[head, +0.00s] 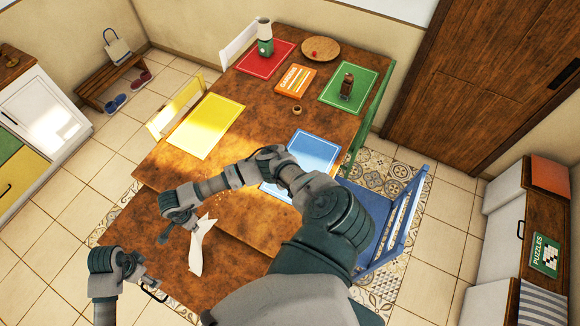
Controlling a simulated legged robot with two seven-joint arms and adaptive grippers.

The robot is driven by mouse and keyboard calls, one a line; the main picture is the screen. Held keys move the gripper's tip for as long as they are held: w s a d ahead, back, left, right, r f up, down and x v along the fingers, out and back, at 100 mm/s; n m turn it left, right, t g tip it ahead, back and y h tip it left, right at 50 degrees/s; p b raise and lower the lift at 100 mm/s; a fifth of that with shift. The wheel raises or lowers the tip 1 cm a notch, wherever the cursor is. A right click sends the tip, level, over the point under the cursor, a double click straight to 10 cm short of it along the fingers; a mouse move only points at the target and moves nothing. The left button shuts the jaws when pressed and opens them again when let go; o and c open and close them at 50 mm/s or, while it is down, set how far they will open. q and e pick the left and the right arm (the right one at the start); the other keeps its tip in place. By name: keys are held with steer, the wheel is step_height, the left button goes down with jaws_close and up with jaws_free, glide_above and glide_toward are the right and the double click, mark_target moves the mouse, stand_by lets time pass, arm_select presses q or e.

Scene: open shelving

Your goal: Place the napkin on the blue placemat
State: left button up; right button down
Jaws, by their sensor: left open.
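The white napkin (196,252) lies on the near part of the brown wooden table, narrow in its middle and wider at both ends. The blue placemat (318,148) lies at the table's right side, partly hidden behind my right arm. My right gripper (178,232) is just left of the napkin's upper part, its fingers spread apart. One finger is close to the napkin, and I cannot tell whether they touch. My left gripper (152,288) is open and empty at the table's near left edge, apart from the napkin.
Yellow (207,125), red (266,59) and green (360,96) placemats lie farther back. A green-and-white canister (265,45), wooden plate (321,49), orange book (296,81), brown bottle (347,86) and small ring (297,109) stand or lie there. A blue chair (388,235) stands at the right.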

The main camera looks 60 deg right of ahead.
arm_select(q)
step_height(320, 180, up, 10)
steer(key=shift+r, duration=0.2)
stand_by(0.4)
step_height(320, 180, down, 5)
steer(key=b, duration=0.5)
arm_select(e)
steer(key=s+d+r, duration=0.2)
steer(key=s+d, duration=0.3)
steer(key=d, duration=1.1)
steer(key=s+d+r, duration=0.3)
steer(key=s+d, duration=0.3)
steer(key=d, duration=1.1)
steer(key=s+d+r, duration=0.2)
steer(key=s+d, duration=0.3)
steer(key=d, duration=1.1)
steer(key=shift+s+d+r, duration=0.35)
